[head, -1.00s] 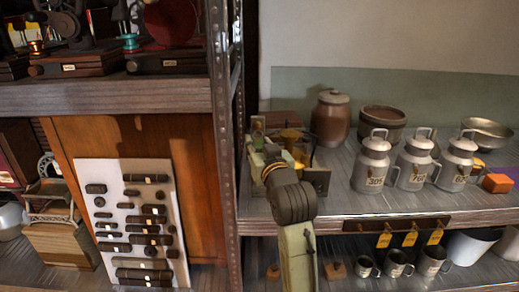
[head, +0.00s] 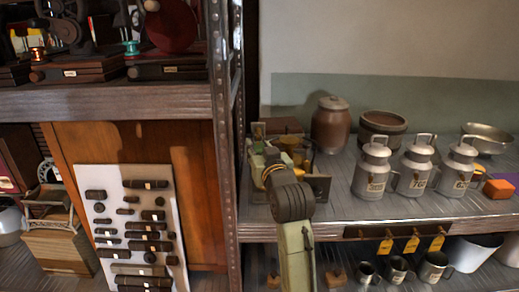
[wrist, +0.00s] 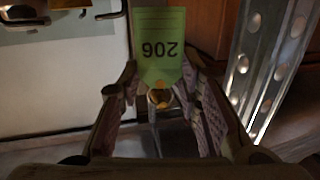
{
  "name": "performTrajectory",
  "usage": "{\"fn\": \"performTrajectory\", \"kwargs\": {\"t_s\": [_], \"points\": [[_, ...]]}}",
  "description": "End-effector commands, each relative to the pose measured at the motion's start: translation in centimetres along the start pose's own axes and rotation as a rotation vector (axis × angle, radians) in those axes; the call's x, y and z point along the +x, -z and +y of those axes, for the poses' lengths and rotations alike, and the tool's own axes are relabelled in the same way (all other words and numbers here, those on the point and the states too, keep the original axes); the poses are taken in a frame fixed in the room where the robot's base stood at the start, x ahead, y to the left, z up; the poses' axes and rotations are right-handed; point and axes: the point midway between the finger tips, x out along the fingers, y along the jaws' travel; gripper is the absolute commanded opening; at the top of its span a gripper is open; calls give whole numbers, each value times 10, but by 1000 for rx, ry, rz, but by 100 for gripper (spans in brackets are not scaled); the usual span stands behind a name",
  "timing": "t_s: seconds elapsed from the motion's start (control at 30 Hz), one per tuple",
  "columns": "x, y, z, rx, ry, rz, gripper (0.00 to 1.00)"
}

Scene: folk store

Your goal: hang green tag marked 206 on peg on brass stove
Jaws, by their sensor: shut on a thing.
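The green tag marked 206 (wrist: 160,45) shows upside down in the wrist view, with its pointed end toward me. My gripper (wrist: 160,80) is shut on the tag near that narrow end, with one finger on each side. A small round brass-coloured piece (wrist: 160,98) shows just below the tag's tip; I cannot tell whether it is part of the tag or of something behind. A brass-coloured object (head: 290,143) sits partly hidden behind my arm; the peg cannot be made out.
A perforated metal post (head: 224,140) stands left of my gripper, also close in the wrist view (wrist: 270,60). A brown jar (head: 331,125), a bowl (head: 383,127) and milk cans (head: 372,172) stand to the right. Yellow tags (head: 412,244) hang from the shelf-edge rail.

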Motion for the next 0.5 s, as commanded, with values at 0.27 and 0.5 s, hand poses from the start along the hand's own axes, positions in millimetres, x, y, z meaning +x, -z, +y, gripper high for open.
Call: {"fn": "performTrajectory", "kwargs": {"t_s": [0.27, 0.5], "points": [[0, 0, 0, 0, 0, 0, 34], [0, 0, 0, 0, 0, 0, 50]]}}
